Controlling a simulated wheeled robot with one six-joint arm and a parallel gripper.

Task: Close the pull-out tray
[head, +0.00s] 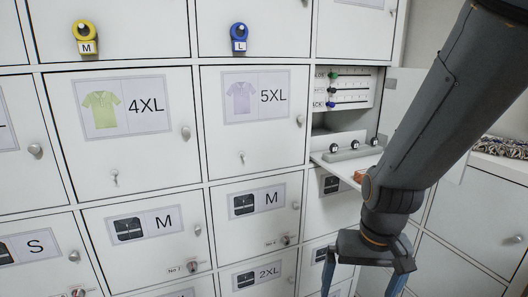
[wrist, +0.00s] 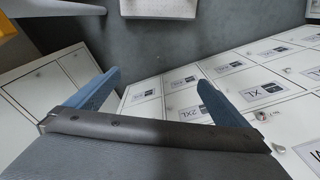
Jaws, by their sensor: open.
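The pull-out tray (head: 335,166) is a white shelf sticking out of an open locker compartment, right of the 5XL door in the head view. A grey bar with dark round knobs (head: 354,145) lies across its back. A small orange-brown item (head: 360,176) shows near its outer end, partly hidden by my arm. My gripper (head: 364,284) hangs below and in front of the tray, apart from it. Its blue fingers are spread and empty, and they also show in the wrist view (wrist: 158,80). The tray is not clearly visible in the wrist view.
The compartment's door (head: 400,105) stands open behind my arm. Above the tray is a panel with slider rows (head: 350,90). Locker doors with knobs, such as the 5XL door (head: 255,125), surround it. A woven multicoloured item (head: 500,147) lies on the low cabinet at right.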

